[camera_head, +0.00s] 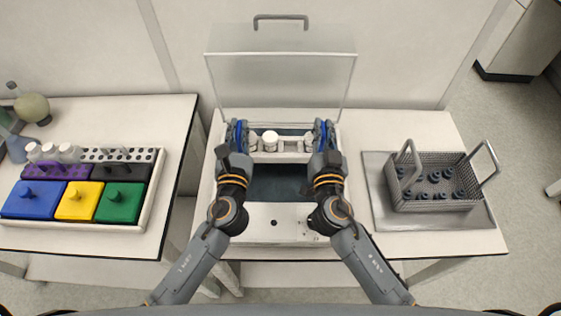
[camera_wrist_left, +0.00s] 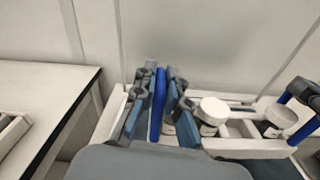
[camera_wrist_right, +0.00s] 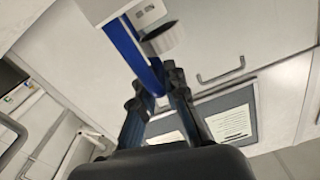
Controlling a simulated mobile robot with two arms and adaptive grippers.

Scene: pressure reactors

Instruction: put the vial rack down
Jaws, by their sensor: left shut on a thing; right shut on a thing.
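The vial rack (camera_head: 289,144) is a light rack with blue end handles and white-capped vials, at the back part of the open white device (camera_head: 285,236). My left gripper (camera_head: 237,133) is shut on its left blue handle, seen between the fingers in the left wrist view (camera_wrist_left: 157,104). My right gripper (camera_head: 324,133) is shut on the other blue handle, which shows in the right wrist view (camera_wrist_right: 140,50) beside a white cap (camera_wrist_right: 165,38). A large white cap (camera_head: 270,138) stands mid-rack. Whether the rack touches the device below is hidden.
The device's clear lid (camera_head: 280,82) stands raised behind the rack. A dark blue recess (camera_head: 277,184) lies open between my arms. A wire basket (camera_head: 438,205) sits on a metal tray (camera_head: 378,225) at right. A left table holds a white tray (camera_head: 101,226) of coloured blocks.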

